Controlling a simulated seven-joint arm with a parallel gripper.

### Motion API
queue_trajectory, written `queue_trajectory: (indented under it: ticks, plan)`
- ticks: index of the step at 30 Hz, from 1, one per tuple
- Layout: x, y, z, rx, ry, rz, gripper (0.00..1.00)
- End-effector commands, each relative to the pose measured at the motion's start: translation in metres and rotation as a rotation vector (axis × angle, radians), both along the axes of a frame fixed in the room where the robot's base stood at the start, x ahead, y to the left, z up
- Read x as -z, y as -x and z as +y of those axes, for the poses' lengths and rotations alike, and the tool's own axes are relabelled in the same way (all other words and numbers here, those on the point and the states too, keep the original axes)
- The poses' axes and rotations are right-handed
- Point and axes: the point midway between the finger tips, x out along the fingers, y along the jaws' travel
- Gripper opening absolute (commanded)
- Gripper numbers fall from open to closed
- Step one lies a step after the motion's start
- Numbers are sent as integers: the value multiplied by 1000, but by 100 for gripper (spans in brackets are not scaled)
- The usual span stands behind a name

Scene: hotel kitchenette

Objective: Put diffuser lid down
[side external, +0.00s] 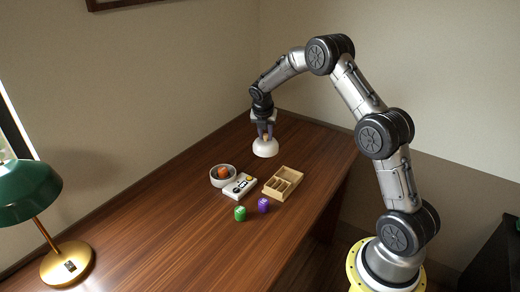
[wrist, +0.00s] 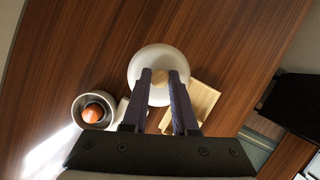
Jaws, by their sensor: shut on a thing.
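The diffuser lid (side external: 265,148) is a white dome near the far end of the wooden table. In the wrist view the lid (wrist: 158,56) appears as a round white disc with a small wooden knob (wrist: 159,77) at its centre. My gripper (side external: 265,131) points straight down over the lid. In the wrist view its dark fingers (wrist: 160,80) are shut on the knob. The lid looks upright and at or just above the tabletop; I cannot tell whether it touches. The lid's underside is hidden.
A grey bowl (side external: 215,181) holding an orange-red ball (side external: 222,171), a white device with dials (side external: 240,187), and a compartmented wooden tray (side external: 284,184) stand nearer the camera. Green (side external: 240,213) and purple (side external: 263,205) dice lie before them. A green lamp (side external: 30,190) stands front left.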

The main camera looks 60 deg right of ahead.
Motion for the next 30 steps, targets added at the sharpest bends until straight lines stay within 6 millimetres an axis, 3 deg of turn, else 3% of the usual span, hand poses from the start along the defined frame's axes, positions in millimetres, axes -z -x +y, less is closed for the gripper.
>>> queue_trajectory:
  ticks: [1, 6, 17, 23, 30]
  plan:
    - [13, -6, -4, 1, -2, 5, 0]
    - [38, -24, -14, 0, -2, 4, 0]
    - [58, -39, -22, 0, -1, 3, 0]
    - [85, -38, -21, 0, -1, 5, 0]
    - [86, -38, -21, -1, 0, 3, 0]
